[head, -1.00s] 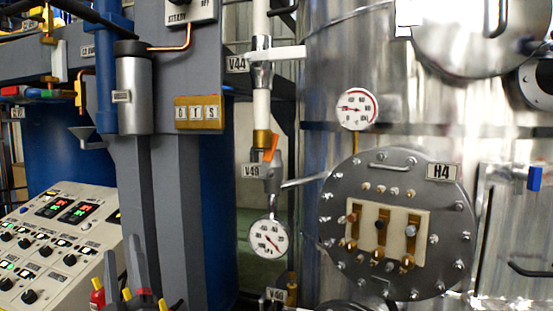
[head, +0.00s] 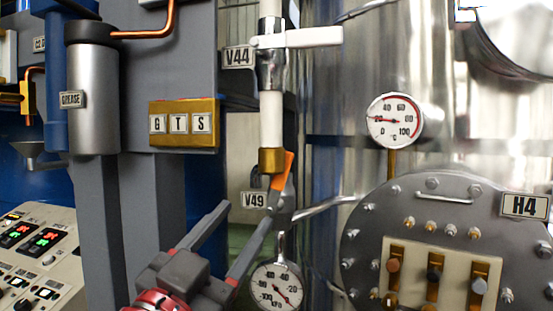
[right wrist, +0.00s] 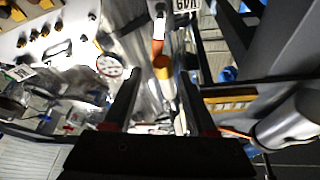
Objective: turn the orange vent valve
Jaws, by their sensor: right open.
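The orange valve handle (head: 282,170) sits on the vertical pipe by the V49 label (head: 253,199), just below a brass fitting (head: 272,161). It points up with a slight tilt to the right. In the right wrist view the orange handle (right wrist: 157,47) shows beyond the fingertips, roughly between them. My right gripper (head: 249,211) comes up from below; it is open and empty. Its fingertips appear just below and left of the handle in the head view; the exact gap in depth is unclear. My left gripper is not in view.
A pressure gauge (head: 276,287) hangs below the valve, close to my right finger. The white V44 handle (head: 300,38) is above. A grey column (head: 137,220) stands left, and the H4 flange (head: 425,215) with a temperature gauge (head: 395,120) is right.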

